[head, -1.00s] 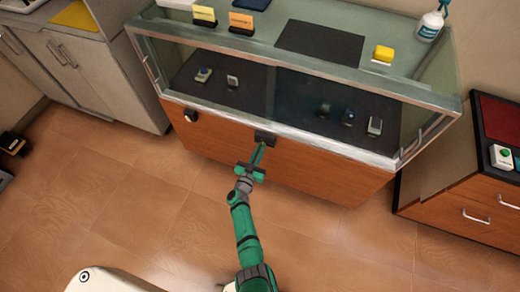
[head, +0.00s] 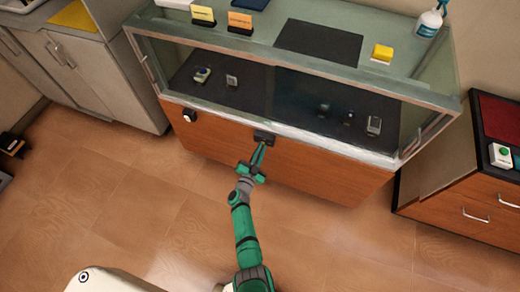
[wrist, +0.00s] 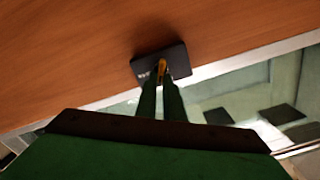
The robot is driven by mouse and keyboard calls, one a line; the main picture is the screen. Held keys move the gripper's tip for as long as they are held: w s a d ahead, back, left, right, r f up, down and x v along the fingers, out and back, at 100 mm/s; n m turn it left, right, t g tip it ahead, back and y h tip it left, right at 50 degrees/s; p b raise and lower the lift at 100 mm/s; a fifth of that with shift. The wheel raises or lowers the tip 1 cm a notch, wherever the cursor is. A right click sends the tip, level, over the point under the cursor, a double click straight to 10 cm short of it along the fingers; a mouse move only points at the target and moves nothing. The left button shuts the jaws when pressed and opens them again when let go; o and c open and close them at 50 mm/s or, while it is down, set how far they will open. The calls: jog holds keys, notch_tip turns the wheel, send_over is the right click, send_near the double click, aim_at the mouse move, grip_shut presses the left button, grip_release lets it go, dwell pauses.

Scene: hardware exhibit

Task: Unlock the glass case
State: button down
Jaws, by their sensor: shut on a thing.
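The glass case (head: 225,110) stands ahead, with a glazed top and a wood-coloured lower front. A dark lock plate (head: 265,136) sits on that front just below the glass, and it shows in the wrist view (wrist: 180,62). My green gripper (head: 261,148) points at this plate with its fingertips close to it. In the wrist view the fingers (wrist: 161,78) are shut on a small yellow, brass-like piece (wrist: 162,64), which looks like a key. It meets the plate's face; I cannot tell how deep it sits. The fingers hide most of it.
Several small items stand inside the case. A spray bottle (head: 431,22) and a yellow block (head: 382,53) are on top. Cabinets flank the case; a green-buttoned box (head: 501,155) sits at right. The floor is clear.

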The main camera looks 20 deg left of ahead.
jog(key=m, duration=0.6)
jog(key=shift+d+f+m, duration=0.25)
jog(key=shift+d+m, duration=0.05)
jog(key=m, duration=0.5)
jog(key=shift+d+f+m, duration=0.1)
jog(key=shift+f+m, duration=0.2)
jog(key=shift+m, duration=0.1)
jog(key=shift+d, duration=0.15)
jog(key=c, duration=1.9)
grip_release()
jog(key=shift+o, duration=0.2)
jog(key=shift+s, duration=0.1)
jog(key=s, duration=1)
jog(key=shift+s+a, duration=0.3)
